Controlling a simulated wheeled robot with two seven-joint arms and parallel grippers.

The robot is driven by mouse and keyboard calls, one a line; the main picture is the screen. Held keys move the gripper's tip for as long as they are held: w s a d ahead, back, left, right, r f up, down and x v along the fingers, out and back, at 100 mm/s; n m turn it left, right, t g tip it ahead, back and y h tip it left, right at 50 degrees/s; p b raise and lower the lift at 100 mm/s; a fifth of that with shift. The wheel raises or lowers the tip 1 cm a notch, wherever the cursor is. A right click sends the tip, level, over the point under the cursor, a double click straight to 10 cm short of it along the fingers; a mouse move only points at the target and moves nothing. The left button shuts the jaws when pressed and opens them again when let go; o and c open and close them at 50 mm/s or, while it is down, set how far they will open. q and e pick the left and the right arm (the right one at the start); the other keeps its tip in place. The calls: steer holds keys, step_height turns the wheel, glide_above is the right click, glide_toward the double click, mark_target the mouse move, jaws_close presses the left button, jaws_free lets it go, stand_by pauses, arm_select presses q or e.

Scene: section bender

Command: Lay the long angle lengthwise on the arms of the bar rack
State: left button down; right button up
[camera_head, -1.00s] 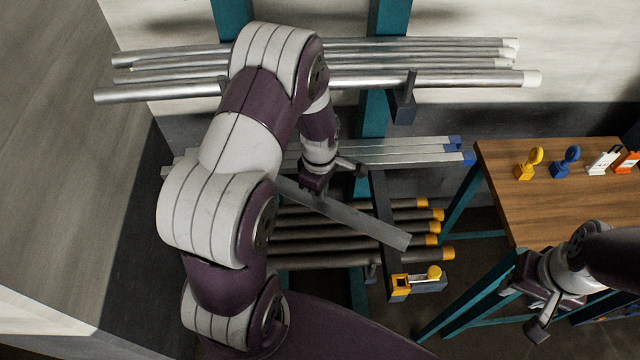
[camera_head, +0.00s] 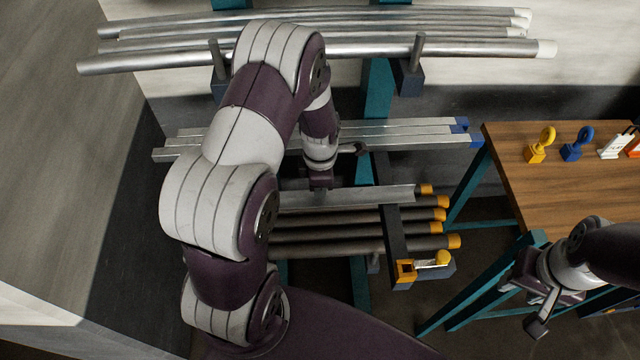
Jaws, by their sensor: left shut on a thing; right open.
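The long angle (camera_head: 372,196) is a grey metal length in my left gripper (camera_head: 319,184), which is shut on it. It lies nearly level in the picture, roughly parallel to the rack's bars, above or at the back of the lowest tier. Its left part is hidden behind my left arm. The bar rack has teal uprights (camera_head: 377,92) and dark arms (camera_head: 393,232). The angle's right end crosses the lowest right arm; I cannot tell whether it touches. My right gripper (camera_head: 527,305) is open and empty beside the table's legs.
Dark bars with orange ends (camera_head: 340,243) lie on the lowest tier, square bars with blue ends (camera_head: 400,130) above, and silver tubes (camera_head: 180,50) on top. A yellow-handled latch (camera_head: 425,264) sits at the lowest arm's tip. A wooden table (camera_head: 540,185) stands right.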

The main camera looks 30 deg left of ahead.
arm_select(q)
steer(key=shift+f+b, duration=0.3)
steer(key=shift+f, duration=0.25)
stand_by(0.4)
steer(key=c, duration=1.2)
jaws_free()
steer(key=shift+r, duration=0.1)
step_height(320, 180, up, 13)
steer(key=s+d+r+m, duration=0.1)
steer(key=s+d+m, duration=0.2)
steer(key=m, duration=0.9)
steer(key=s+d+m+t, duration=0.1)
steer(key=s+d+m, duration=0.2)
steer(key=s+m, duration=0.4)
steer(key=m, duration=0.5)
steer(key=shift+r+m, duration=0.3)
steer(key=shift+r, duration=0.05)
